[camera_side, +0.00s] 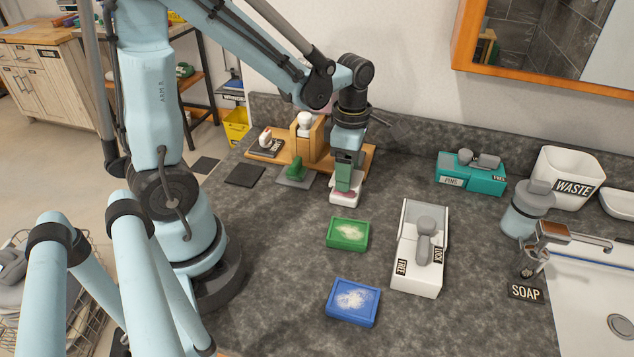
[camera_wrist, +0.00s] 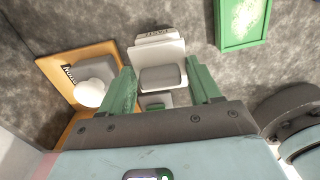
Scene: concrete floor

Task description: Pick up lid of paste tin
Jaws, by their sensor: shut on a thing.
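The white paste tin (camera_side: 345,198) stands on the dark counter near the front edge of a wooden board, directly under my gripper (camera_side: 346,178). A reddish patch shows at its top. In the wrist view, the pale tin (camera_wrist: 158,50) has a small label at its far edge. My gripper (camera_wrist: 163,88) has its two green fingers on either side of a grey block-like grip (camera_wrist: 163,77), which I take to be part of the lid, and is shut on it. My fingers hide much of the lid, so I cannot tell whether it is clear of the tin.
A green tray (camera_side: 348,234) and a blue tray (camera_side: 353,302) lie in front. A white box with a grey lever (camera_side: 417,275) stands to the right. A wooden holder with a white knob (camera_side: 307,140) is close behind left. A teal box (camera_side: 470,174) stands at the back right.

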